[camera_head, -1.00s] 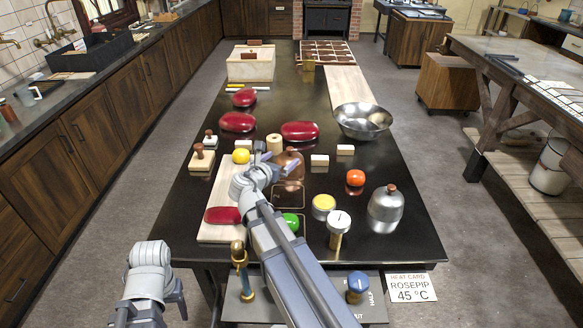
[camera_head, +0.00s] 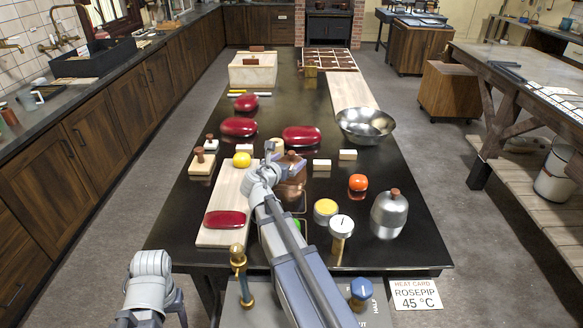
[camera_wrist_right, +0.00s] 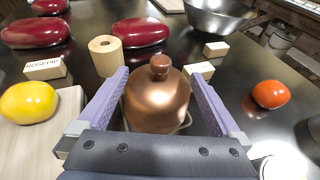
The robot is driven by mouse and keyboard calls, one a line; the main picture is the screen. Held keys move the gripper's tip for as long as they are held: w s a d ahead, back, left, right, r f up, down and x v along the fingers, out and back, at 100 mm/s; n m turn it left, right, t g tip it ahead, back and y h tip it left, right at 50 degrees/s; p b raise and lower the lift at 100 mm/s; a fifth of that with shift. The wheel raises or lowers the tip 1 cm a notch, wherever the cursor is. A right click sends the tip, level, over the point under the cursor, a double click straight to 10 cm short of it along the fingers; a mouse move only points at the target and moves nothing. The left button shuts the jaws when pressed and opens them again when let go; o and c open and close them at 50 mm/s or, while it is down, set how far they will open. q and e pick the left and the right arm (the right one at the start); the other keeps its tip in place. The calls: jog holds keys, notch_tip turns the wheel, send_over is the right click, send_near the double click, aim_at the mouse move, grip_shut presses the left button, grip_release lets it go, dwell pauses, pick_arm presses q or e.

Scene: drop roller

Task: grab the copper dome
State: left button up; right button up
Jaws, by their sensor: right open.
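The copper dome (camera_wrist_right: 157,105) has a round brown knob and stands upright on the black table. In the head view the dome (camera_head: 294,178) is partly hidden behind my right arm. My right gripper (camera_wrist_right: 160,84) is open, with one purple finger on each side of the dome. I cannot tell whether the fingers touch it. My left gripper (camera_head: 150,314) is at the lower left, off the table, partly cut by the frame edge.
A steel dome (camera_head: 389,214), orange fruit (camera_head: 357,183) and yellow-topped jar (camera_head: 326,210) stand right of the copper dome. A wooden roll (camera_wrist_right: 105,55) and small blocks stand behind it. A board (camera_head: 220,238) with a yellow fruit (camera_head: 242,160) lies left. A bowl (camera_head: 365,125) stands farther back.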

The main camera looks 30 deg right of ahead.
jog(key=x, duration=0.2)
jog(key=shift+w+d+f, duration=0.1)
jog(key=shift+w+d, duration=0.15)
jog(key=shift+d, duration=0.05)
jog(key=shift+c, duration=0.2)
jog(key=shift+s+a, duration=0.1)
jog(key=shift+s, duration=0.05)
jog(key=c, duration=1.2)
